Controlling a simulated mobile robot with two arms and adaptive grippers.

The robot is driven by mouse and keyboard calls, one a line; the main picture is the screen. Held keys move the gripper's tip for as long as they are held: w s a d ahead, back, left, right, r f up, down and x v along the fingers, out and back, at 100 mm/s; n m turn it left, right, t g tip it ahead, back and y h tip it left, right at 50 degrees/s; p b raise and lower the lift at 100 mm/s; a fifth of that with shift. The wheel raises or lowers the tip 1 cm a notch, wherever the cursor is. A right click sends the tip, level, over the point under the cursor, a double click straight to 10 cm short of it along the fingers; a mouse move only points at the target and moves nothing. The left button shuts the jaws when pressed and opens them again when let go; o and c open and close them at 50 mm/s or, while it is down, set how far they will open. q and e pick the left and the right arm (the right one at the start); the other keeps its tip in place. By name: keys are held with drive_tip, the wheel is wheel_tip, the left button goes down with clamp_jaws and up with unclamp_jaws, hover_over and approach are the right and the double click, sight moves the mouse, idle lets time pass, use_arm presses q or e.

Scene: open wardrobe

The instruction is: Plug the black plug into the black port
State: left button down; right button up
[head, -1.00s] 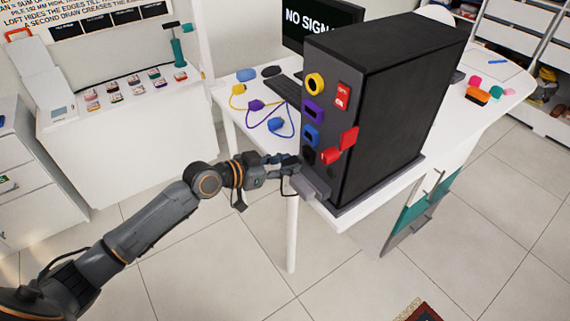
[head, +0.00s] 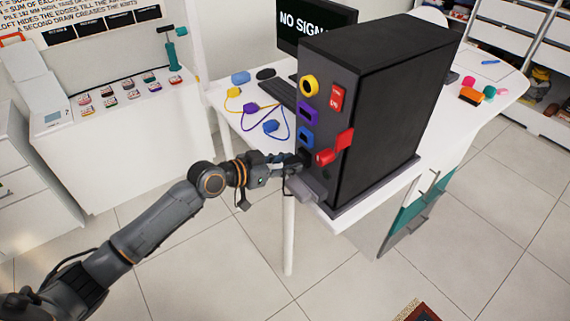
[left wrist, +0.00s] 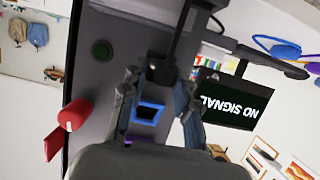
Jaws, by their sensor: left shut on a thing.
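The black computer tower (head: 385,110) has a grey front with yellow, purple and blue ports in a column. The black port is low in this column, mostly hidden behind my left gripper (head: 297,161). In the left wrist view, my left gripper (left wrist: 160,88) is shut on the black plug (left wrist: 161,68), whose dark cord runs upward. The plug is close to the tower's front, near the blue port (left wrist: 148,113). I cannot tell whether it is inside the black port. My right gripper is not in view.
A red lever (head: 335,148) sticks out just right of my left gripper. Yellow, purple and blue plugs (head: 271,126) with cords lie on the white desk (head: 233,108). A monitor (head: 312,22) reading "NO SIGNAL" stands behind the tower. Open floor lies in front.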

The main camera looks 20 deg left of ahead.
use_arm(q)
drive_tip(key=shift+w+d, duration=0.15)
drive_tip(key=shift+w, duration=0.05)
drive_tip(key=c, duration=0.9)
unclamp_jaws()
drive_tip(key=shift+c, duration=0.2)
drive_tip(key=v, duration=1.2)
drive_tip(key=shift+f, duration=0.1)
